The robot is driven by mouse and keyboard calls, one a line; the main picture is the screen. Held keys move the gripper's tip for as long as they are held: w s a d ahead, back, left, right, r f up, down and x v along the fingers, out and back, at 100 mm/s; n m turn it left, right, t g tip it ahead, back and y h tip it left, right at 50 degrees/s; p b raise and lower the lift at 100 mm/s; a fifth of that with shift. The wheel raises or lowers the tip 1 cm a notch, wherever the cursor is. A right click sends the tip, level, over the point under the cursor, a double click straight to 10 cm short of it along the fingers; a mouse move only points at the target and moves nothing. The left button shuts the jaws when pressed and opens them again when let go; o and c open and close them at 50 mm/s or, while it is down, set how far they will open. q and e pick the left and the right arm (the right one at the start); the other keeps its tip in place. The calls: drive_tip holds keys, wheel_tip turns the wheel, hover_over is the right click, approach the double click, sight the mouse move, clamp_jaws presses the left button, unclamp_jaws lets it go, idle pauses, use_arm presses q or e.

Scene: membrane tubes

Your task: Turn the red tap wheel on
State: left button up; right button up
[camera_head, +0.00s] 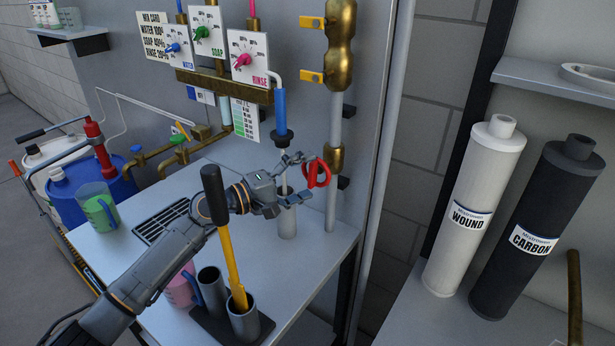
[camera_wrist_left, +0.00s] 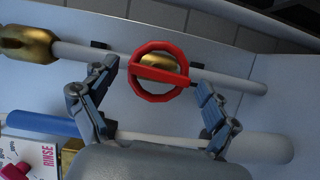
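The red tap wheel (camera_head: 318,173) is a ring with a crossbar, mounted on a brass valve of the vertical pipe at the right of the wash station. In the left wrist view the wheel (camera_wrist_left: 157,94) faces me, with its crossbar slightly tilted. My left gripper (camera_head: 298,179) is right in front of the wheel. Nothing is held. My right gripper is not in view.
WOUND (camera_head: 473,205) and CARBON (camera_head: 533,230) cartridges stand at right. Dial panels (camera_head: 248,57) hang above.

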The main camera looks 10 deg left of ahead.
use_arm(q)
drive_tip(key=shift+s, duration=0.15)
drive_tip(key=c, duration=0.9)
drive_tip(key=shift+f+n+b, duration=0.15)
drive_tip(key=shift+n+b, duration=0.15)
drive_tip(key=shift+b, duration=0.1)
drive_tip(key=shift+c, duration=0.2)
drive_tip(key=shift+r, duration=0.2)
drive_tip(key=o, duration=1.1)
drive_tip(key=shift+d, duration=0.1)
drive_tip(key=shift+o, duration=0.3)
drive_tip(key=shift+w+d+f, duration=0.1)
drive_tip(key=shift+w+d, duration=0.05)
drive_tip(key=shift+w, duration=0.1)
drive_tip(key=shift+s, duration=0.1)
